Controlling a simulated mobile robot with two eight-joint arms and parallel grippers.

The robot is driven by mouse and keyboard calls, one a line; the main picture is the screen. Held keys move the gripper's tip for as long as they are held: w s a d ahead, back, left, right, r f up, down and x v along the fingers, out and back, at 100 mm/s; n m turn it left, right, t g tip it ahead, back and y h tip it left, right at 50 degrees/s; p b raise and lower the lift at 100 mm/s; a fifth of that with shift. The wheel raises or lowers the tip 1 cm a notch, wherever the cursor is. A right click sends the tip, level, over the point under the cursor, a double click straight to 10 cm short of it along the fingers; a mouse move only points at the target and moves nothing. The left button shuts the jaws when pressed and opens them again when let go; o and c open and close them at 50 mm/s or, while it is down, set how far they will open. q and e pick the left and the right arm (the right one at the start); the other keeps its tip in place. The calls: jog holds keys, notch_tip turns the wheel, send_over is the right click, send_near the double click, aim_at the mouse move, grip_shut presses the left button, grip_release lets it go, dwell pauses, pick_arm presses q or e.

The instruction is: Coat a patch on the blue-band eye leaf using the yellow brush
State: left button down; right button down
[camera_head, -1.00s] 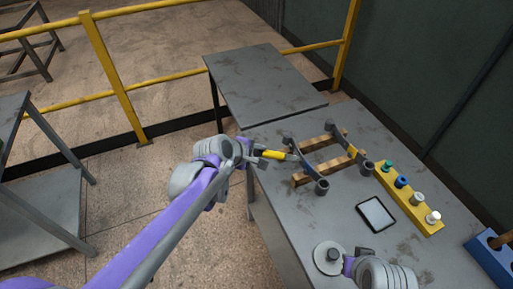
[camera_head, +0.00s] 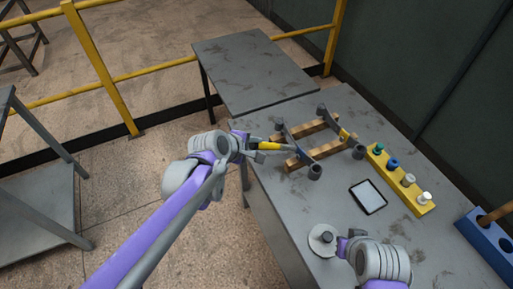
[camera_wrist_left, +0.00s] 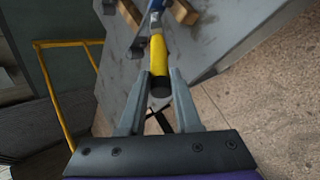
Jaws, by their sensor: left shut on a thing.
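The yellow brush (camera_head: 269,146) is held in my left gripper (camera_head: 250,146), which is shut on its handle. In the left wrist view the yellow handle (camera_wrist_left: 158,58) stands between the fingers (camera_wrist_left: 158,90), with its bristle end pointing away at the near leaf. The near dark leaf (camera_head: 301,153), with an eye at each end, lies across wooden bars. A bit of blue shows at the brush tip in the wrist view; contact cannot be told. The other leaf (camera_head: 334,123) has a yellow band. My right gripper (camera_head: 342,248) is beside a round grey disc with a knob (camera_head: 322,240); its jaws are unclear.
A yellow block (camera_head: 418,199) with several coloured caps and a dark-framed tablet (camera_head: 368,197) lie right of the leaves. A blue block (camera_head: 487,241) stands at the right edge. A second table (camera_head: 254,73) adjoins behind. Yellow railing (camera_head: 98,66) runs behind left.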

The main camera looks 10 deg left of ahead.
pick_arm(q)
jog(key=w+a, duration=0.3)
jog(key=w, duration=0.2)
jog(key=shift+a, duration=0.2)
dwell(0.3)
jog(key=shift+s+a, duration=0.55)
jog(key=shift+a, duration=0.3)
jog(key=shift+s+a, duration=0.55)
jog(key=shift+a, duration=0.25)
jog(key=shift+s+a, duration=0.55)
jog(key=shift+a, duration=0.3)
jog(key=shift+s+a, duration=0.45)
jog(key=shift+a, duration=0.15)
jog(key=shift+s+a, duration=0.4)
jog(key=shift+a, duration=0.2)
